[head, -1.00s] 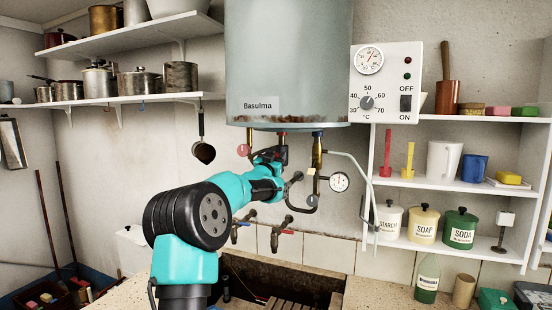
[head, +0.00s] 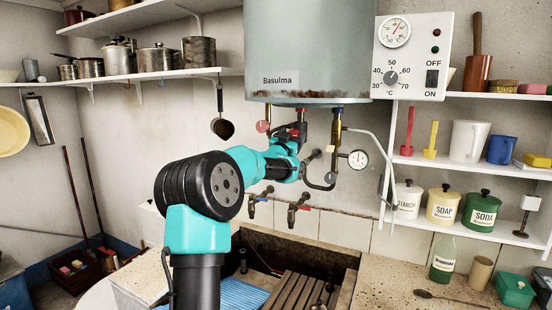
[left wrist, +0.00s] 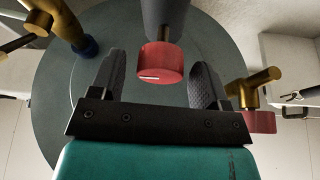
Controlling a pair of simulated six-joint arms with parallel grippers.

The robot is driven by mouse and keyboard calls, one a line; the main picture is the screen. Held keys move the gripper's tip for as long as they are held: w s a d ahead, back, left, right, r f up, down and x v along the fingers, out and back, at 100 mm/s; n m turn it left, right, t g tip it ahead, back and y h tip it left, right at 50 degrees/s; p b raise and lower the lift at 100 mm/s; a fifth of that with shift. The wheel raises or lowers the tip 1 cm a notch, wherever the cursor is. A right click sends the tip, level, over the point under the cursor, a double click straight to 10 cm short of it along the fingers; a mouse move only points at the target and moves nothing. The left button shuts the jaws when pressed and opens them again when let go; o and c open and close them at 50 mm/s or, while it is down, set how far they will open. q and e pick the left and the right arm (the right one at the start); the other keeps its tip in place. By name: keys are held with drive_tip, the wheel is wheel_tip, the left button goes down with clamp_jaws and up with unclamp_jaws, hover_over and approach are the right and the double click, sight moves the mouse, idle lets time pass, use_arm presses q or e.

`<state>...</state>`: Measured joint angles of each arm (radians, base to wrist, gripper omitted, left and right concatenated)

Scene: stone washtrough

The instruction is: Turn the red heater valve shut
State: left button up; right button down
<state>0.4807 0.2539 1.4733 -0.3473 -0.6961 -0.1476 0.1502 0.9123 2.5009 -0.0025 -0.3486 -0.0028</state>
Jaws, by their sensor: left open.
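The red heater valve knob (left wrist: 160,62) is a short red cylinder with a white mark, on the end of a grey stem. In the left wrist view it sits between the two open fingers of my left gripper (left wrist: 158,82), with a gap visible on each side. I cannot tell how deep the fingers reach around it. In the head view my left gripper (head: 299,136) is under the grey heater tank (head: 305,45), and a small bit of red (head: 294,132) shows among its dark fingers. My right gripper is not in view.
A brass fitting with a pinkish-red disc (head: 263,126) hangs beside the gripper. A blue-collared pipe (head: 338,112) and a round gauge (head: 357,159) are at its right. Taps (head: 297,207) stick out below. The stone trough (head: 345,258) is underneath.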

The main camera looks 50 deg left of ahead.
use_arm(q)
drive_tip(key=v, duration=1.5)
drive_tip(key=shift+d, duration=0.1)
